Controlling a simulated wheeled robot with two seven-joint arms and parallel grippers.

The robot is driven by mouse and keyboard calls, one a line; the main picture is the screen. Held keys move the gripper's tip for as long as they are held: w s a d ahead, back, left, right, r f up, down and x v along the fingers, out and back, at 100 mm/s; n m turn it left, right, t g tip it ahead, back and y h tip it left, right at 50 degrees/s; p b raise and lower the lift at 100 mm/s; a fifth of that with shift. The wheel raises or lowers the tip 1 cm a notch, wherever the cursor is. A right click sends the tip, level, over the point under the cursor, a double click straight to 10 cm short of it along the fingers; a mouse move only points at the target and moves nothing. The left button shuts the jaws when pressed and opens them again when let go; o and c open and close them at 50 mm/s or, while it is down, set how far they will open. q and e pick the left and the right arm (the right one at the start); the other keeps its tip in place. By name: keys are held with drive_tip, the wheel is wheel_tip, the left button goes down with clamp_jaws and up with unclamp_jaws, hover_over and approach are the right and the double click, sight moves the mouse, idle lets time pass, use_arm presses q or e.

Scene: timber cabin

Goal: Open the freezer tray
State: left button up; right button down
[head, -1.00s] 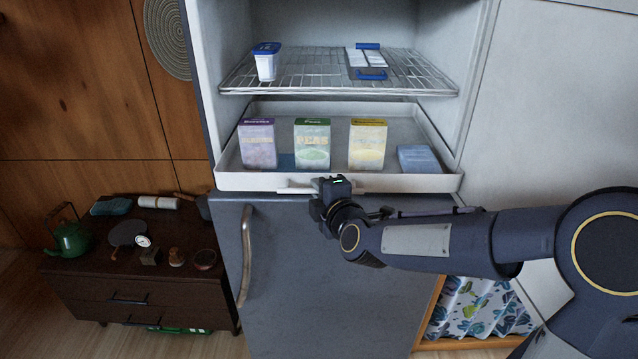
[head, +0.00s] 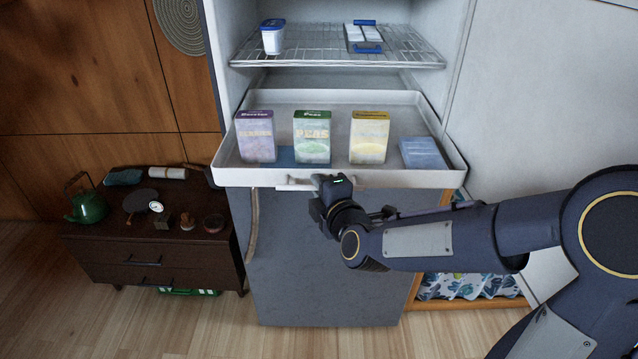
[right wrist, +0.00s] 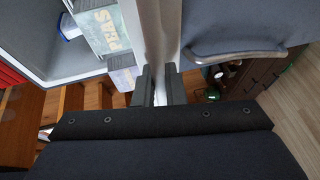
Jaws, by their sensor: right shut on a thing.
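The white freezer tray (head: 230,176) is slid out toward me from the freezer compartment, its front edge past the grey door below. It holds a purple box (head: 256,138), a green peas box (head: 312,138), a yellow box (head: 368,138) and flat blue packs (head: 423,154). My right gripper (head: 322,187) is shut on the tray's front handle (head: 294,186). In the right wrist view, the fingers (right wrist: 158,84) close on the handle along the tray front. My left gripper is not in view.
A wire shelf (head: 300,55) above holds a white tub (head: 272,38) and a blue-clipped container (head: 364,37). A dark low cabinet (head: 150,245) with a green kettle (head: 86,204) stands at left. The grey lower door (head: 330,255) has a metal handle (head: 252,225).

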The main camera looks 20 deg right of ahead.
idle(0.4)
drive_tip(key=c, duration=1.8)
unclamp_jaws()
drive_tip(key=shift+o, duration=0.2)
drive_tip(key=shift+s, duration=0.1)
drive_tip(key=v, duration=0.7)
drive_tip(key=shift+s+p, duration=0.35)
drive_tip(key=shift+s, duration=0.05)
